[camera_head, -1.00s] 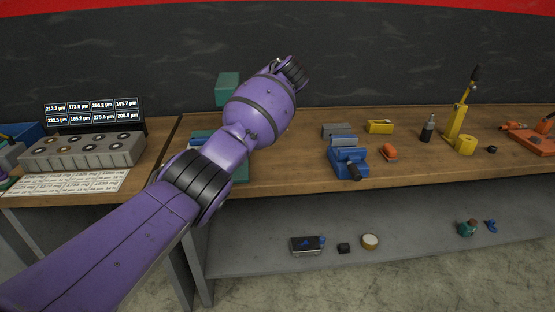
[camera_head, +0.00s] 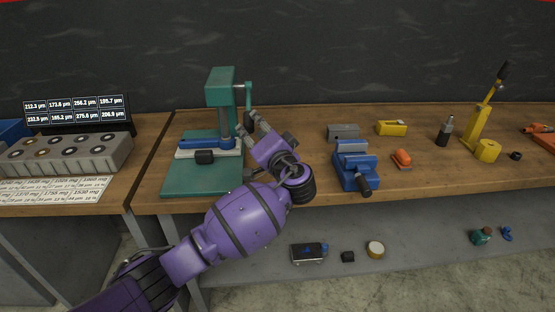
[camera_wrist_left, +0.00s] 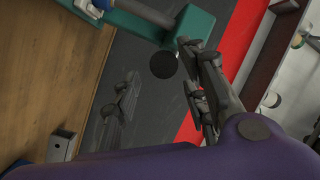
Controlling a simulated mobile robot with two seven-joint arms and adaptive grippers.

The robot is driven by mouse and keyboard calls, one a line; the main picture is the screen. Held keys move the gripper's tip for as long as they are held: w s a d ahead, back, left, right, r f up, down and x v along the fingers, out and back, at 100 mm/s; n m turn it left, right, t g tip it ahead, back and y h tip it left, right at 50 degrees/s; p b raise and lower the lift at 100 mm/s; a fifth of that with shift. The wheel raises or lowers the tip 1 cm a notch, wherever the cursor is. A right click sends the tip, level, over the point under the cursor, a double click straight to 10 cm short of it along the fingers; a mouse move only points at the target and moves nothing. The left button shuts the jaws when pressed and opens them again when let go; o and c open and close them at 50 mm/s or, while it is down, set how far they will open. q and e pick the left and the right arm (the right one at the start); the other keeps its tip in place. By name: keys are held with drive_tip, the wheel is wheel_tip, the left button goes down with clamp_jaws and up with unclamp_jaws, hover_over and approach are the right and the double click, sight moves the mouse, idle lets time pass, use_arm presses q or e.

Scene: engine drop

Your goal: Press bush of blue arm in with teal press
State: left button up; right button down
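The teal press (camera_head: 221,88) stands upright on the bench, left of centre, with its side lever (camera_head: 249,95) on its right. The blue arm (camera_head: 200,142) lies across the press above its teal base plate; I cannot make out the bush. My left gripper (camera_head: 250,123) is just right of the press, its fingers apart and close to the lever's lower end. In the left wrist view, the teal press head (camera_wrist_left: 188,28) and the round black lever knob (camera_wrist_left: 163,65) are near the fingertips (camera_wrist_left: 186,52). I see nothing held. My right gripper is not in view.
A blue vise (camera_head: 355,168), an orange part (camera_head: 402,159) and a yellow lever tool (camera_head: 478,125) stand to the right on the bench. A grey block with round holes (camera_head: 65,153) and a display (camera_head: 78,110) are at left. A lower shelf holds several small parts.

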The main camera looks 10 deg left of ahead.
use_arm(q)
drive_tip(key=v, duration=0.5)
drive_tip(key=shift+s+a+r, duration=0.2)
drive_tip(key=shift+r, duration=0.1)
drive_tip(key=d+f+m+h, duration=0.3)
drive_tip(key=f+h, duration=0.2)
drive_tip(key=f, duration=0.3)
drive_tip(key=shift+w+d, duration=0.4)
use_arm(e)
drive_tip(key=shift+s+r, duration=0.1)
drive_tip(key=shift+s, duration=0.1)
